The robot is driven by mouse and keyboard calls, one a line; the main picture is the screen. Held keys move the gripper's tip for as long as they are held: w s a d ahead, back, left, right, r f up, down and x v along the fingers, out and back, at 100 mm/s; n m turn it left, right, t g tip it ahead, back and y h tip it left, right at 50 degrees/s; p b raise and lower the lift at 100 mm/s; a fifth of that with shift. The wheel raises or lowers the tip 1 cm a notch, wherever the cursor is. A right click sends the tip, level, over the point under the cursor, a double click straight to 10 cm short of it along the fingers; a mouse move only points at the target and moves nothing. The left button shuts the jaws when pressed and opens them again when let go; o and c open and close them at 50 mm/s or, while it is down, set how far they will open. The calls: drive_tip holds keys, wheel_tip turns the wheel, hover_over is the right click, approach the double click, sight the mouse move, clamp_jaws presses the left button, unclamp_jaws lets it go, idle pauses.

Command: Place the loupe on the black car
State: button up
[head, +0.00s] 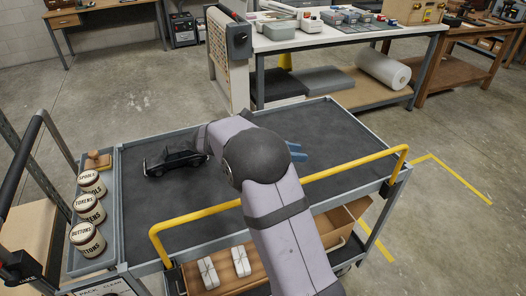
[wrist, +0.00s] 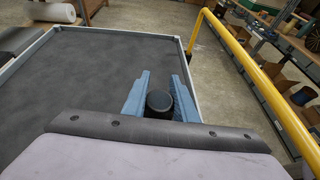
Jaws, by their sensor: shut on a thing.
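A black toy car (head: 173,161), an open-topped model, stands on the dark mat of the cart (head: 185,205), left of my arm in the head view. My gripper (head: 296,152) has blue fingers, partly hidden behind my arm there, well to the right of the car. In the wrist view my gripper (wrist: 160,78) is shut on a short black cylinder, which looks like the loupe (wrist: 158,102). The loupe is hidden behind my arm in the head view. I cannot tell its height above the mat. The car is not in the wrist view.
A yellow rail (head: 340,174) runs along the cart's near edge. A grey side tray (head: 112,238) at the left holds several labelled jars (head: 87,239) and a wooden stamp-like piece (head: 98,160). The mat between car and gripper is partly covered by my arm.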

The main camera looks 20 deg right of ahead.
drive_tip(key=w+a+r+n+t+y+p, duration=0.2)
drive_tip(key=w+a+r+n+t, duration=0.3)
drive_tip(key=w+a, duration=0.5)
drive_tip(key=w+a+r+n+t+y+p, duration=0.25)
drive_tip(key=w+a+n+t, duration=0.35)
drive_tip(key=w+a, duration=0.4)
drive_tip(key=n+t+y, duration=0.4)
drive_tip(key=n+y, duration=0.2)
drive_tip(key=y, duration=0.1)
hover_over(177, 154)
drive_tip(key=w, duration=0.6)
drive_tip(key=shift+w+a+f+b, duration=0.1)
drive_tip(key=shift+f+b, duration=0.15)
drive_tip(key=shift+f, duration=2.2)
drive_tip(key=shift+a+f+b, duration=0.1)
drive_tip(key=shift+f+b, duration=0.15)
drive_tip(key=shift+f, duration=2.2)
drive_tip(key=shift+f, duration=0.2)
drive_tip(key=o, duration=1)
drive_tip(key=shift+r, duration=0.15)
